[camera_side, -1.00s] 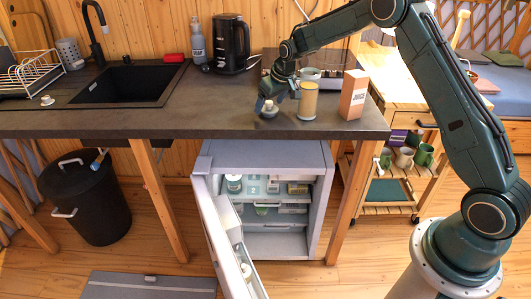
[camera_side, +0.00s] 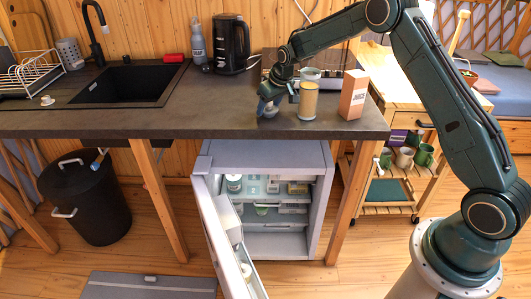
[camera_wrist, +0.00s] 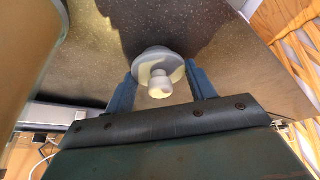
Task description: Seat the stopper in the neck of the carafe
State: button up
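The stopper (camera_wrist: 160,84) is pale grey, with a round flange and a small knob facing the wrist camera. In the side view the stopper (camera_side: 268,113) stands on the dark counter, mostly hidden by my gripper (camera_side: 268,104). In the wrist view the blue fingers of my gripper (camera_wrist: 162,78) stand on both sides of the stopper, close to its flange. A gap shows between them and the knob, so they look open. A tan-yellow cylindrical vessel (camera_side: 308,102), which looks like the carafe, stands upright just right of my gripper. Its neck opening is not clear.
A juice carton (camera_side: 353,95) stands right of the vessel, near the counter's right end. A grey pot (camera_side: 310,74) is behind. A black kettle (camera_side: 231,45) and a grey bottle (camera_side: 197,43) stand at the back. The counter (camera_side: 215,112) left of my gripper is clear.

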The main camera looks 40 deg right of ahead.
jog(key=shift+r, duration=0.1)
dwell(0.3)
notch_tip(320, 180, up, 20)
dwell(0.7)
dwell(0.5)
jog(key=s+d+r+n, duration=0.1)
jog(key=s+d, duration=0.7)
jog(key=s, duration=0.1)
jog(key=shift+d+r, duration=0.15)
jog(key=shift+d, duration=0.05)
jog(key=shift+f, duration=0.2)
jog(key=shift+f, duration=2.4)
